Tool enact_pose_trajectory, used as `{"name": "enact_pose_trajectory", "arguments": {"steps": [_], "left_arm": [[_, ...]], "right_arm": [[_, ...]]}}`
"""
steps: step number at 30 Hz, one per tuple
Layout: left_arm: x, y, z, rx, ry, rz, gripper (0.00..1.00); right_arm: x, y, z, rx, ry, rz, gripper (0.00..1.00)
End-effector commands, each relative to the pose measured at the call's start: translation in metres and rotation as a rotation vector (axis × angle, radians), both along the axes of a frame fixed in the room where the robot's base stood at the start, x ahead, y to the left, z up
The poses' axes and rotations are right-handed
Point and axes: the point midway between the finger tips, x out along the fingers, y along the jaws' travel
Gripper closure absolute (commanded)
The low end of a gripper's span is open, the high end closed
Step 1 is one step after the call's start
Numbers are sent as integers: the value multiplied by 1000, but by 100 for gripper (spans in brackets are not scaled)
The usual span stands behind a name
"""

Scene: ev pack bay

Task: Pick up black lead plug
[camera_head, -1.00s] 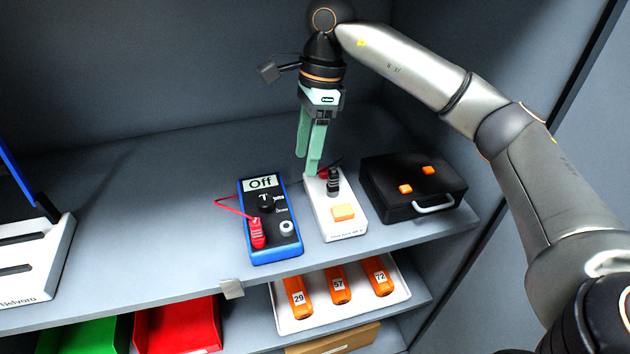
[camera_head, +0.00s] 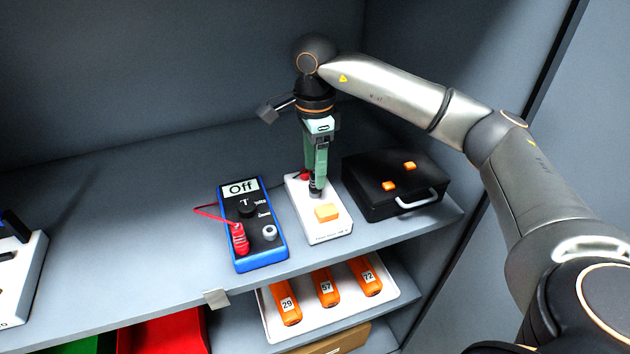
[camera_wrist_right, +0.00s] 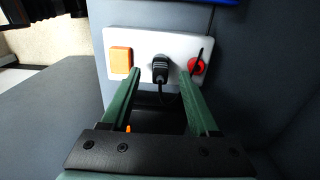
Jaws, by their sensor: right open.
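The black lead plug (camera_head: 316,190) stands upright on a white box (camera_head: 336,225), beside an orange square on it. In the head view its upper part is hidden behind my right gripper (camera_head: 315,172), which points straight down over it. In the right wrist view the plug (camera_wrist_right: 160,67) shows between the two green fingertips of the open gripper (camera_wrist_right: 160,76), with a gap on either side. A thin black lead runs from it. My left gripper is not in view.
A blue multimeter (camera_head: 265,254) reading "Off" stands left of the white box, with a red plug (camera_head: 239,238) on it. A black case (camera_head: 370,200) stands close on the right. A red socket (camera_wrist_right: 196,66) is near the right finger. A lower shelf holds orange numbered pieces (camera_head: 326,287).

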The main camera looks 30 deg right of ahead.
Motion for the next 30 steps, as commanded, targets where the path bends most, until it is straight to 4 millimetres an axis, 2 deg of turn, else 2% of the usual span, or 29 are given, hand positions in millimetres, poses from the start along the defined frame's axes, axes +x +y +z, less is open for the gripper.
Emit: {"name": "enact_pose_trajectory", "arguments": {"steps": [3, 6, 13, 30], "left_arm": [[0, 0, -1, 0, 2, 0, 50], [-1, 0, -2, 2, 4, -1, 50], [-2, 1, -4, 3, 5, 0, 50], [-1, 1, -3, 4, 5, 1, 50]], "right_arm": [[-1, -1, -17, -1, 1, 1, 39], [-1, -1, -24, -1, 1, 1, 39], [0, -1, -26, 0, -1, 1, 39], [0, -1, -25, 0, -1, 1, 100]]}}
